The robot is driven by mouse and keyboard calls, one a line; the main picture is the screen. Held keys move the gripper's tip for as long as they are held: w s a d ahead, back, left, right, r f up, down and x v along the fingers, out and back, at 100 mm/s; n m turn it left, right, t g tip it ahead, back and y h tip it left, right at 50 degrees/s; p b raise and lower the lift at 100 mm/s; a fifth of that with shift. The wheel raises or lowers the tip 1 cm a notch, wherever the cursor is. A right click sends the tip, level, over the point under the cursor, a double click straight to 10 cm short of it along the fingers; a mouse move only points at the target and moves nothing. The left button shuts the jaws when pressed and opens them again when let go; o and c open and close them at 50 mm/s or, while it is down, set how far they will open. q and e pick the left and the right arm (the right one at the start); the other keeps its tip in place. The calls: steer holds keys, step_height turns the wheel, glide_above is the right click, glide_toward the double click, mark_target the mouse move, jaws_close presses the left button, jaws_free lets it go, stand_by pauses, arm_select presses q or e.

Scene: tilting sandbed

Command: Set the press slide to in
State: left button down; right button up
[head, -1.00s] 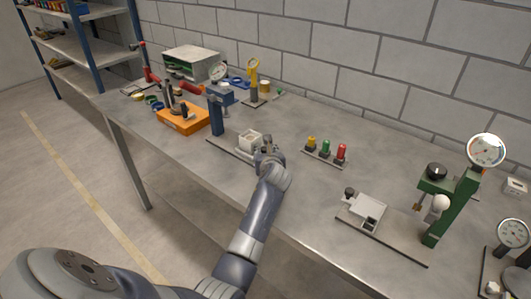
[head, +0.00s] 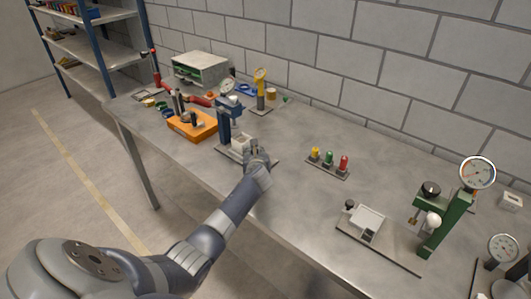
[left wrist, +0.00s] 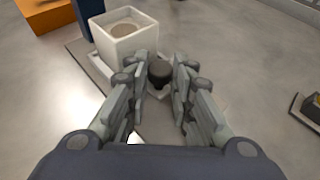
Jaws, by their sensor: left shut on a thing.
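The blue press (head: 223,128) stands on its base plate at the far left part of the bench, with a dial gauge on top. Its slide carries a white square cup (head: 239,144), close beside the blue column. The cup also shows in the left wrist view (left wrist: 128,45), with a round tan surface inside. My left gripper (head: 256,152) is at the near right end of the slide. In the left wrist view its fingers (left wrist: 164,72) are shut on the dark slide knob (left wrist: 159,73), just in front of the cup. My right gripper is in neither view.
An orange block (head: 190,126) with tools lies left of the press. A rack of yellow, green and red pegs (head: 328,166) stands to the right. A green press (head: 445,225) with a white slide tray (head: 368,217) is farther right. Bare bench lies between them.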

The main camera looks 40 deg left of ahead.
mark_target(246, 148)
arm_select(q)
steer(key=a, duration=0.4)
steer(key=shift+w+r, duration=0.1)
steer(key=shift+d, duration=0.1)
steer(key=shift+r, duration=0.1)
steer(key=c, duration=1.7)
jaws_free()
steer(key=shift+o, duration=0.2)
steer(key=shift+f, duration=0.2)
steer(key=v, duration=1.1)
steer(key=shift+s+d+r, duration=0.15)
steer(key=shift+s+r, duration=0.15)
steer(key=shift+f, duration=0.1)
